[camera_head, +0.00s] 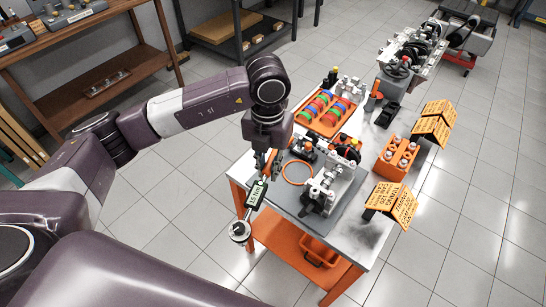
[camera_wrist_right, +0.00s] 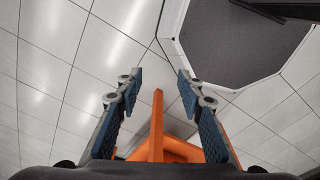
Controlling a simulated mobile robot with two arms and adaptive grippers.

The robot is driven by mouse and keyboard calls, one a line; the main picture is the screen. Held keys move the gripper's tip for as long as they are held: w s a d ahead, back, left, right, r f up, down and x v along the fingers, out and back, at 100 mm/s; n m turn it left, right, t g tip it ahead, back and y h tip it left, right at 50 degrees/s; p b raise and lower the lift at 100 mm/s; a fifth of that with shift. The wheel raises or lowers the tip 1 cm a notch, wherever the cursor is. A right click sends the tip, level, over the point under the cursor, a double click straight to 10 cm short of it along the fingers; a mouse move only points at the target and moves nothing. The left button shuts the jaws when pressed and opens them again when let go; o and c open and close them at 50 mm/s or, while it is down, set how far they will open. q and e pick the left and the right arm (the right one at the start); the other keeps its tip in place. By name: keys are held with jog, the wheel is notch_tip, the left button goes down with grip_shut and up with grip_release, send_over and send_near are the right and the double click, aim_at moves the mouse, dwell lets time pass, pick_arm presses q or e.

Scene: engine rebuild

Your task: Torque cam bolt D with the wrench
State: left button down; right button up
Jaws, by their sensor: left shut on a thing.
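My left gripper (camera_head: 268,163) is shut on the wrench (camera_head: 256,194), near its upper end. The wrench has a pale "Nm" label and a round silver head that hangs low, off the left edge of the workbench. The silver engine part (camera_head: 333,189) stands on a grey mat on the bench, right of the wrench and apart from it. Its cam bolts are too small to tell bolt D from the others. My right gripper (camera_wrist_right: 159,85) shows only in the right wrist view, open and empty above the floor.
The workbench (camera_head: 372,240) has an orange frame. On it are an orange ring (camera_head: 297,173), an orange tray (camera_head: 313,127) of coloured rings, an orange block (camera_head: 395,160) and orange signs (camera_head: 396,200). An orange bin (camera_head: 320,253) sits below. Tiled floor left of the bench is clear.

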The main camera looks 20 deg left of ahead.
pick_arm(q)
jog(key=n, duration=0.2)
jog(key=n+p, duration=0.1)
jog(key=n, duration=0.1)
jog(key=shift+w+r+n, duration=0.1)
jog(key=shift+w+n, duration=0.2)
jog(key=shift+w, duration=0.1)
jog(key=n+p, duration=0.1)
jog(key=n, duration=0.2)
jog(key=w+n, duration=0.1)
jog(key=n, duration=0.2)
jog(key=shift+d+f+p, duration=0.1)
jog(key=shift+f+p, duration=0.1)
jog(key=shift+p, duration=0.15)
jog(key=n, duration=0.3)
jog(key=n+p, duration=0.1)
jog(key=shift+w+f+n, duration=0.15)
jog(key=shift+w+n, duration=0.15)
jog(key=n, duration=0.3)
jog(key=n+p, duration=0.1)
jog(key=n, duration=0.1)
jog(key=shift+w+f, duration=0.3)
jog(key=shift+f, duration=0.1)
notch_tip(320, 180, down, 5)
jog(key=shift+r+b, duration=0.15)
jog(key=shift+b, duration=0.75)
jog(key=shift+s+a, duration=0.1)
jog(key=shift+a, duration=0.15)
